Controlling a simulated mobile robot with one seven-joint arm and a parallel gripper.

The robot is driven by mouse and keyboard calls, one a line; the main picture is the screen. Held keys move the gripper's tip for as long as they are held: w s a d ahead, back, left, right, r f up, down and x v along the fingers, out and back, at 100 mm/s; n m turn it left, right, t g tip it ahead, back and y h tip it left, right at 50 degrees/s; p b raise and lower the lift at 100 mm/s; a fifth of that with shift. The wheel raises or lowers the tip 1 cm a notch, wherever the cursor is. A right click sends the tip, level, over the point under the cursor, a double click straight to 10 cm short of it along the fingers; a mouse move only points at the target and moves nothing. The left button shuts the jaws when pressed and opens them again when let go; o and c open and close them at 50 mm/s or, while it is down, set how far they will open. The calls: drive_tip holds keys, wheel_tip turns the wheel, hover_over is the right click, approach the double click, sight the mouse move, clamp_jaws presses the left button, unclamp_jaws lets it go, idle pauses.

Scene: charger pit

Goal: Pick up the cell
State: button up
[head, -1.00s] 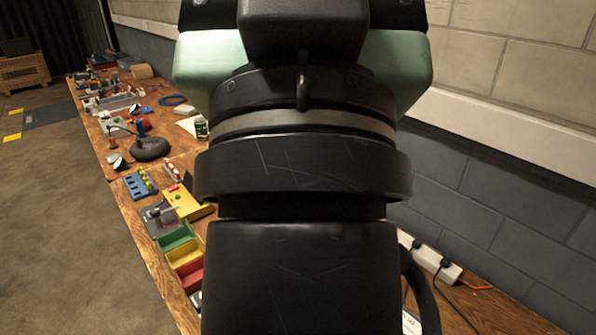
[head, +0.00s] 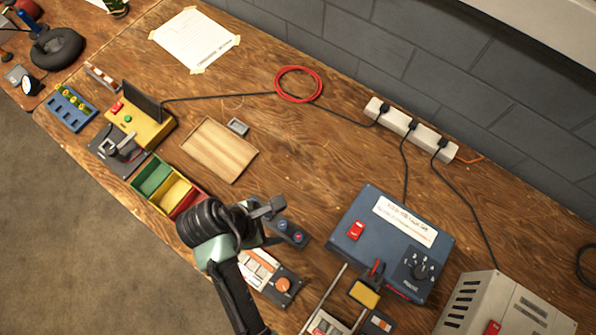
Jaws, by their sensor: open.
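Several small yellow-green cells (head: 74,98) stand in a blue rack (head: 58,112) at the left of the bench in the head view. They are too small to tell apart well. My gripper (head: 272,222) is open over the middle of the bench, far to the right of the rack. I see nothing between its fingers. It partly hides a small dark blue block with round buttons (head: 292,233) and a panel with an orange knob (head: 283,285).
A bin with green, yellow and red compartments (head: 150,203), a yellow button box (head: 142,133) and a wooden tray (head: 219,150) lie between gripper and rack. A blue box (head: 390,240), grey box (head: 503,305) and power strip (head: 411,129) with cables are at right. Upper-middle wood is mostly clear.

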wheel_tip(320, 180, down, 2)
drive_tip(key=s+d, duration=0.1)
drive_tip(key=s, duration=0.1)
hover_over(297, 237)
drive_tip(key=a, duration=0.2)
wheel_tip(297, 237, down, 5)
drive_tip(key=shift+s+f, duration=0.15)
drive_tip(key=shift+f, duration=0.05)
drive_tip(key=shift+s+x, duration=0.2)
drive_tip(key=shift+x, duration=1.15)
drive_tip(key=shift+s+x, duration=0.2)
drive_tip(key=shift+x, duration=1.2)
drive_tip(key=shift+w, duration=0.15)
drive_tip(key=shift+c, duration=0.3)
clamp_jaws()
